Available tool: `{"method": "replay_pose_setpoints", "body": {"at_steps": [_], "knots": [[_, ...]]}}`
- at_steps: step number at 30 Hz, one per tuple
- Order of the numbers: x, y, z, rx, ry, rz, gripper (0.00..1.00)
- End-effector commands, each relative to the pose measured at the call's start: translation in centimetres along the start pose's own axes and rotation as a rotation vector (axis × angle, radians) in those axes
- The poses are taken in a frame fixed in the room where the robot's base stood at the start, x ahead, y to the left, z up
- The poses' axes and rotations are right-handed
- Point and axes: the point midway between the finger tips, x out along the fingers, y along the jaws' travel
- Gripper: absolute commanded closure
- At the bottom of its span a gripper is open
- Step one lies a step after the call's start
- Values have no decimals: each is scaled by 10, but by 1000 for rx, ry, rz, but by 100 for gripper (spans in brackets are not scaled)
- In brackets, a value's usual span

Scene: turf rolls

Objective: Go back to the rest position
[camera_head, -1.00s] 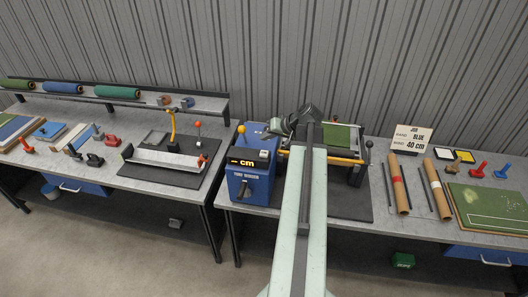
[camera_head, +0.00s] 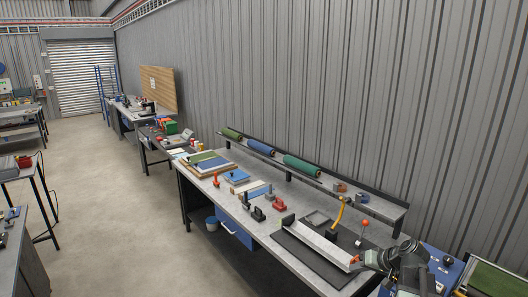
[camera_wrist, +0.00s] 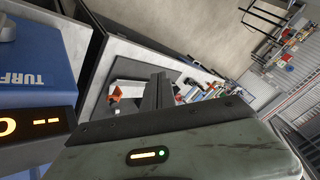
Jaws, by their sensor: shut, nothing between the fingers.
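My gripper (camera_head: 368,260) is at the lower right of the head view, beside the cutting station on the near bench (camera_head: 290,262). In the wrist view its dark fingers (camera_wrist: 160,88) are together with nothing between them. The blue turf winder (camera_wrist: 35,65) fills the left of the wrist view, with its orange display (camera_wrist: 28,125) below. In the head view the blue winder (camera_head: 447,262) is partly hidden behind my arm.
Green, blue and teal turf rolls (camera_head: 301,164) lie on the rear shelf. A red-knobbed lever (camera_head: 364,224) and yellow arm (camera_head: 341,213) stand near my gripper. Open floor (camera_head: 120,235) lies left of the bench. More benches line the wall farther back.

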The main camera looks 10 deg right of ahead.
Motion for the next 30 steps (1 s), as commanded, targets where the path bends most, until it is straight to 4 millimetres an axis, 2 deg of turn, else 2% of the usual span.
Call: {"method": "replay_pose_setpoints", "body": {"at_steps": [1, 3, 6, 9, 12, 14, 15, 18, 20, 30], "knots": [[45, -24, 26, -58, -54, -14, 100], [86, -60, 56, -128, -132, -19, 100], [134, -104, 104, -220, -247, -5, 100], [170, -136, 155, -300, -358, 34, 100], [192, -155, 204, -362, -460, 108, 100], [196, -156, 230, -379, -516, 178, 100], [190, -149, 240, -370, -549, 246, 100], [166, -124, 242, -303, -584, 379, 100], [159, -115, 244, -264, -596, 433, 100], [158, -114, 245, -219, -597, 450, 100]]}}
